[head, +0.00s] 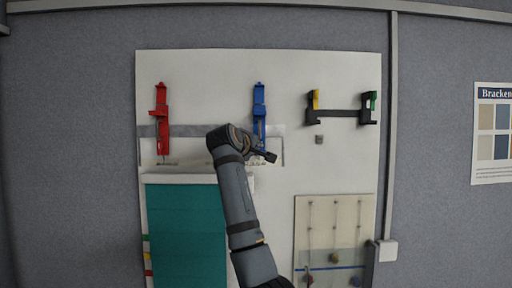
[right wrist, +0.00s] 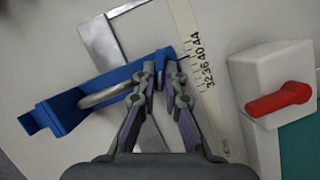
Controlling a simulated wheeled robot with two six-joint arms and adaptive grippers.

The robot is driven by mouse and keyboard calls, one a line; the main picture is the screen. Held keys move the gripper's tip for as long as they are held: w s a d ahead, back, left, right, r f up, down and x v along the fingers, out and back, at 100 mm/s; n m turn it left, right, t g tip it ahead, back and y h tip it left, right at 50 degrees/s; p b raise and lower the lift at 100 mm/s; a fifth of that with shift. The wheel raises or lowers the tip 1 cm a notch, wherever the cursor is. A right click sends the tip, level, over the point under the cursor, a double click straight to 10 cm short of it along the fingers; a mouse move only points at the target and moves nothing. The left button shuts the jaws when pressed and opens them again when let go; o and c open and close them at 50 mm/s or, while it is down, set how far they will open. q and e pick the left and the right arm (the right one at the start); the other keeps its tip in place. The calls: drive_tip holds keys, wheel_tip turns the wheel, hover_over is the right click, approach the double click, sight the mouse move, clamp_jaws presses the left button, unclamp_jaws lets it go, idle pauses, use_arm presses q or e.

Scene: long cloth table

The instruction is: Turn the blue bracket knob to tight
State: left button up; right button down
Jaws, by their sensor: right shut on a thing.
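The blue bracket (head: 259,100) is mounted upright on the white wall board, right of the red bracket. In the right wrist view the blue bracket (right wrist: 60,112) runs diagonally, with a grey metal bar across it. My right gripper (head: 266,155) is at the bracket's lower end. In the right wrist view my right gripper (right wrist: 161,76) has its fingertips closed on the small blue knob (right wrist: 160,56) at the bracket's end. The fingers hide part of the knob, and I cannot read its turn. My left gripper is not in view.
A red bracket (head: 160,120) hangs to the left, above a teal screen (head: 184,235). A white box with a red lever (right wrist: 279,99) stands close right of my fingers, beside a numbered scale (right wrist: 205,65). A black bracket pair (head: 338,112) is at right.

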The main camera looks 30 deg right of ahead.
drive_tip(key=m+y, duration=0.3)
drive_tip(key=m, duration=0.1)
drive_tip(key=m+t+y+b, duration=0.1)
drive_tip(key=m+y, duration=0.1)
drive_tip(key=m, duration=0.3)
drive_tip(key=shift+s+d+f+y, duration=0.15)
drive_tip(key=shift+s+f+y, duration=0.05)
drive_tip(key=shift+y, duration=0.2)
drive_tip(key=shift+m, duration=0.3)
idle(0.4)
drive_tip(key=c, duration=1.8)
unclamp_jaws()
drive_tip(key=shift+o, duration=0.4)
drive_tip(key=shift+r, duration=0.15)
drive_tip(key=shift+w, duration=0.1)
